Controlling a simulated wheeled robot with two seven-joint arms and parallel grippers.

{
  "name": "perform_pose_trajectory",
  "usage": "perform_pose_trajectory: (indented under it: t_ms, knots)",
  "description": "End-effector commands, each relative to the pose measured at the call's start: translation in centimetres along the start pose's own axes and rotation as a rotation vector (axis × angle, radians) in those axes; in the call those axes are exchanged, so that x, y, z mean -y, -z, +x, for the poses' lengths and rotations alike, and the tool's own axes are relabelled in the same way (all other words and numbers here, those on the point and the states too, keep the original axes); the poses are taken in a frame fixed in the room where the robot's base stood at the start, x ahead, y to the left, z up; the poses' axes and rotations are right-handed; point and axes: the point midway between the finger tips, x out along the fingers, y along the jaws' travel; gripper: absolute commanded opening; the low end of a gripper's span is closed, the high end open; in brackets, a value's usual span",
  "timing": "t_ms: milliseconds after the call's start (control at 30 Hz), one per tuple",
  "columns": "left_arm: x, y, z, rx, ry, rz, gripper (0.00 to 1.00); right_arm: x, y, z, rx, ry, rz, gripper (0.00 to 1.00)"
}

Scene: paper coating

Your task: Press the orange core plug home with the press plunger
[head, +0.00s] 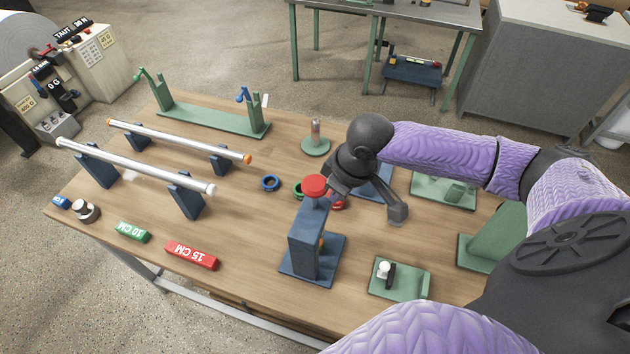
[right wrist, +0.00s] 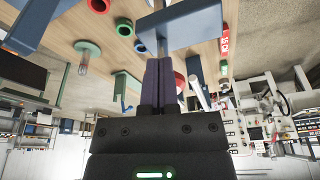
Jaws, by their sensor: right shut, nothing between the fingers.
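The blue press (head: 304,240) stands upright on its base plate near the middle front of the table. Its red plunger knob (head: 314,184) is on top, and a small orange part, likely the core plug (head: 322,243), shows at the press's right side, mostly hidden. My right gripper (head: 334,192) is shut and empty, close beside the knob on its right; contact cannot be told. In the right wrist view the shut fingers (right wrist: 160,62) partly cover the red knob (right wrist: 181,82), with the blue press head (right wrist: 190,25) beyond. My left gripper is out of view.
A green fixture (head: 400,279) stands right of the press. Blue (head: 270,184) and green rings lie behind it. Red (head: 192,256) and green (head: 132,232) length blocks and silver rollers (head: 135,166) on blue stands are at left. Clear table lies between the red block and press.

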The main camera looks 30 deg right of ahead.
Motion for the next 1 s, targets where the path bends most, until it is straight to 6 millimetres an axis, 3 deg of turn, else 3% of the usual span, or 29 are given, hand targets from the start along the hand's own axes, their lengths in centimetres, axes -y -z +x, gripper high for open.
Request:
perform_pose_trajectory:
  t_ms: [200,400,1000]
  knots:
    - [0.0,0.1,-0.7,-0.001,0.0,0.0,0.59,-0.1,0.0,-4.8,0.001,-0.003,-0.002,0.0]
    - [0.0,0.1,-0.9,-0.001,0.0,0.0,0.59,-0.1,0.0,-7.1,0.002,-0.002,0.0,0.0]
    - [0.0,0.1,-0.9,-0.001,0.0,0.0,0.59,0.0,0.0,-7.3,0.002,0.0,0.0,0.0]
